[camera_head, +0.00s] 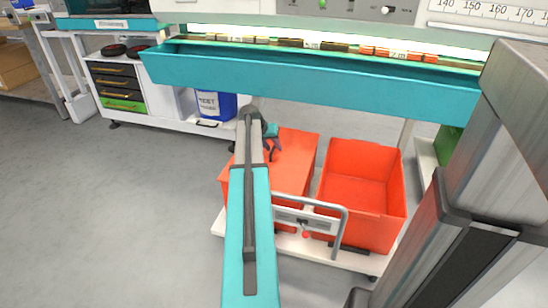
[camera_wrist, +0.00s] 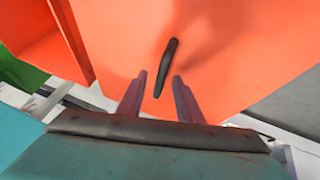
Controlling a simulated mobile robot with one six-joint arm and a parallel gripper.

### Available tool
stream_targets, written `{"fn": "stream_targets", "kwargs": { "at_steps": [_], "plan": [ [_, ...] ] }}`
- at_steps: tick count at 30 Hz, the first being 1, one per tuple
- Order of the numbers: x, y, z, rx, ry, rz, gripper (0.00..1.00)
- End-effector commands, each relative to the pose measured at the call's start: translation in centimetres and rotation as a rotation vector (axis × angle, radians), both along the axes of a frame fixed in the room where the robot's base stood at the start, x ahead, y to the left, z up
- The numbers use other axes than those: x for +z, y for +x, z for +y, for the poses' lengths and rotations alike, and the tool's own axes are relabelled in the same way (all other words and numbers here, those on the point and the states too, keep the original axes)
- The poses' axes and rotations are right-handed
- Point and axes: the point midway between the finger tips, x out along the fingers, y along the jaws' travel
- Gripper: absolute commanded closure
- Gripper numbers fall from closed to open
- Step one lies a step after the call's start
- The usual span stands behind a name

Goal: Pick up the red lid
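The red lid (camera_head: 297,158) covers the left of two red crates in the head view, partly hidden behind my arm. In the wrist view the lid (camera_wrist: 215,45) fills most of the picture, with a dark bar handle (camera_wrist: 168,63) near its middle. My gripper (camera_head: 273,147) is over the lid; in the wrist view my gripper (camera_wrist: 160,76) is open, with one finger on each side of the handle's near end in the picture. I cannot tell how high the fingertips are above the lid.
An open, empty red crate (camera_head: 362,178) stands right of the lidded one on a white trolley (camera_head: 345,257) with a grey handle rail (camera_head: 342,225). A teal trough (camera_head: 310,83) of a bench runs above and behind. Grey floor at left is clear.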

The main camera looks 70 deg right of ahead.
Motion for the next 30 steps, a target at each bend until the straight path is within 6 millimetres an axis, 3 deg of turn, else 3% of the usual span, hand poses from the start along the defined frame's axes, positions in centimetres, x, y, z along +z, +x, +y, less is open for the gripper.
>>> {"fn": "stream_targets", "kwargs": {
  "at_steps": [11,18,30],
  "plan": [
    [0.06,0.02,0.01,0.000,0.000,0.000,0.68],
    [0.06,0.04,0.02,0.000,-0.001,0.000,1.00],
    [0.05,0.07,0.05,0.001,0.000,0.000,1.00]
  ]
}}
